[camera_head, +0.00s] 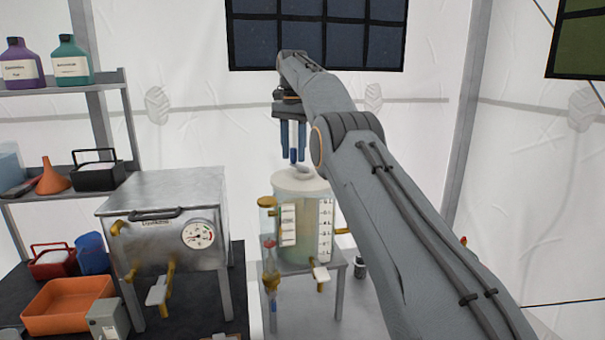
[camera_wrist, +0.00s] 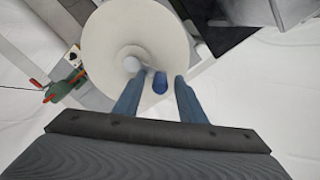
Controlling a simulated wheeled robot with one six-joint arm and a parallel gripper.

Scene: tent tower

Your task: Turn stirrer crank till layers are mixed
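A clear mixing vessel (camera_head: 300,225) with a graduated scale and pale, cloudy yellow-green contents stands on a small grey table. Its round cream lid (camera_wrist: 98,75) fills much of the wrist view. On the lid is a grey crank (camera_head: 301,171) with a blue upright handle (camera_head: 293,156); the handle also shows in the wrist view (camera_wrist: 160,83). My gripper (camera_head: 293,158) points down above the lid. Its blue fingers are spread on either side of the handle, with gaps visible in the wrist view (camera_wrist: 153,85). The layer boundary in the vessel is not clear.
A steel box with a dial (camera_head: 170,232) stands to the left on legs. Left of it are an orange tray (camera_head: 68,306) and a shelf (camera_head: 65,85) with bottles. Brass fittings and a tube (camera_head: 268,240) stick out from the vessel's side.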

